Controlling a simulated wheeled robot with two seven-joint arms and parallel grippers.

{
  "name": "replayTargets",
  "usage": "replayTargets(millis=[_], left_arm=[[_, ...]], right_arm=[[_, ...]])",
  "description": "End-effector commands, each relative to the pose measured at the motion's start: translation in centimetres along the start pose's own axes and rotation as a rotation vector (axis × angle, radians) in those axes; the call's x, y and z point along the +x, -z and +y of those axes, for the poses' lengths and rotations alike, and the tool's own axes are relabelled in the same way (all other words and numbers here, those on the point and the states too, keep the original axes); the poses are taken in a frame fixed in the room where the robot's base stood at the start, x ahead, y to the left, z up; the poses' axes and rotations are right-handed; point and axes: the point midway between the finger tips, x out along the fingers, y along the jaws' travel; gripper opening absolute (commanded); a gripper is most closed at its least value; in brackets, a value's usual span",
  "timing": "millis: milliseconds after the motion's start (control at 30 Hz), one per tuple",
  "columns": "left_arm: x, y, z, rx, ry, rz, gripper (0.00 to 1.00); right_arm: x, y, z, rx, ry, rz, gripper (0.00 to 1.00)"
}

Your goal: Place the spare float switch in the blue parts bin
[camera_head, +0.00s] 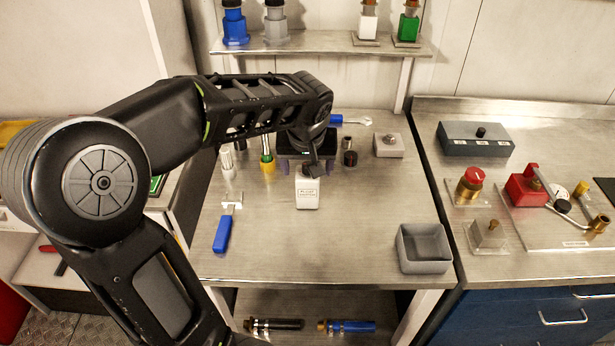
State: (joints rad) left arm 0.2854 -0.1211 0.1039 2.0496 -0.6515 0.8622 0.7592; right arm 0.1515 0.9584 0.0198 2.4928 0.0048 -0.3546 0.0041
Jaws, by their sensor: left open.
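An open, empty grey bin (424,265) sits at the bench's front right; no blue bin shows. My right gripper is out of view.
A blue-handled scraper (223,232) lies at the front left. Small fittings, including a yellow-based one (267,162), stand left of the gripper. A grey box with a knob (388,145) is behind right. The bench between switch and bin is clear. A shelf (320,45) runs behind.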

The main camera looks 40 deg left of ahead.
Motion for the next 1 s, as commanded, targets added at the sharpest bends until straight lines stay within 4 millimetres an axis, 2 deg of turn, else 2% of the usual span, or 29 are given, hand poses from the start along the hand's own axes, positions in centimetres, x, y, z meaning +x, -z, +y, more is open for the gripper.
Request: replayTargets(millis=[100,300,867,1000], left_arm=[[-2.1,0.0,0.1,0.001,-0.002,0.003,0.72],[-3.9,-0.1,0.1,0.001,-0.002,0.0,0.72],[-4.0,-0.1,0.0,0.001,0.0,-0.002,0.72],[-4.0,-0.1,0.0,0.002,-0.001,-0.001,0.75]], right_arm=[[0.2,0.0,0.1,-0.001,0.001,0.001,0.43],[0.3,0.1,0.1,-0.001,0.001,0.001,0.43],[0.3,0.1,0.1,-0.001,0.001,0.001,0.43],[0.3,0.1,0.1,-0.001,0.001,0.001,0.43]])
